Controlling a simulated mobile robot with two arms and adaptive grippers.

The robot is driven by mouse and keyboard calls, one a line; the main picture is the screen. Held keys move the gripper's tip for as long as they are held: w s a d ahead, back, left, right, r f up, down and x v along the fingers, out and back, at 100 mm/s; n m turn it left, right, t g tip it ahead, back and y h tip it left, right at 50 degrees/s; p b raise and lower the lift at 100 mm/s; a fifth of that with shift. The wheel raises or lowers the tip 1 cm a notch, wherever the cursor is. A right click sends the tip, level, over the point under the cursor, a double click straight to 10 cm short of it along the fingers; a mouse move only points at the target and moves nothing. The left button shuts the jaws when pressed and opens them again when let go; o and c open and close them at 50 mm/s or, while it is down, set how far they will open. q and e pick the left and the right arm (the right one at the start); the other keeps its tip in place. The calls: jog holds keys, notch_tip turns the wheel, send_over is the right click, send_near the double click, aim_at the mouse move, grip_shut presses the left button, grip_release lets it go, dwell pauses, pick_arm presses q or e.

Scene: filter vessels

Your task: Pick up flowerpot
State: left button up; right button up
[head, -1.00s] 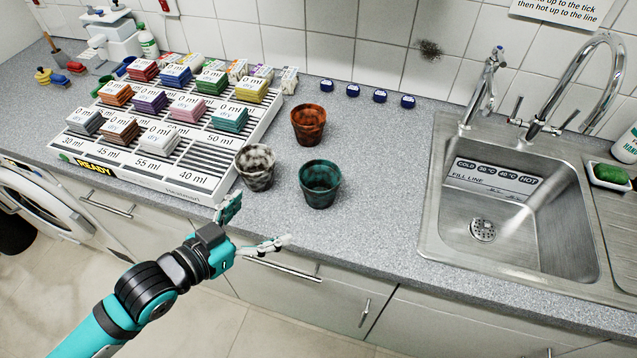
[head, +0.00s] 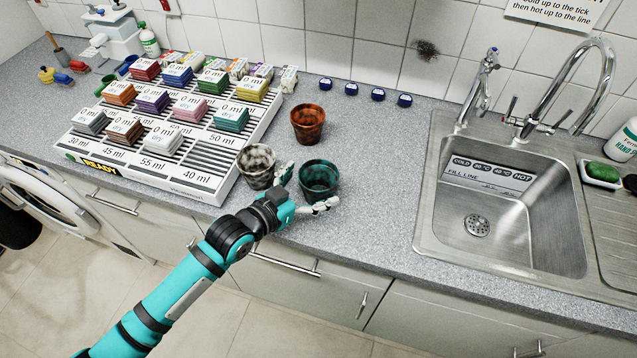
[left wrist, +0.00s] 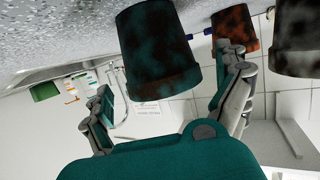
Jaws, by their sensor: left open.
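Three flowerpots stand upright on the grey counter. The dark green pot (head: 320,178) is nearest the front edge, the white-grey pot (head: 257,166) is to its left, and the rust-orange pot (head: 307,123) is behind. My left gripper (head: 305,190) is open at the green pot, one finger on its left, the other at its front right. In the left wrist view the green pot (left wrist: 158,50) lies ahead between the open fingers (left wrist: 168,98). Whether a finger touches it I cannot tell. The orange pot (left wrist: 236,30) and grey pot (left wrist: 297,38) show there too. My right gripper is out of view.
A white rack (head: 215,165) with several coloured labelled blocks stands left of the pots. A steel sink (head: 515,228) with taps is at the right. Several blue caps (head: 378,94) lie by the wall. Counter between the pots and sink is clear.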

aim_at(329, 174)
pick_arm(q)
jog(key=x, duration=0.3)
jog(key=shift+w+d+f+p, duration=0.1)
jog(key=shift+w+d+p, duration=0.1)
jog(key=shift+w+p, duration=0.1)
jog(key=shift+s, duration=0.15)
jog(key=c, duration=1)
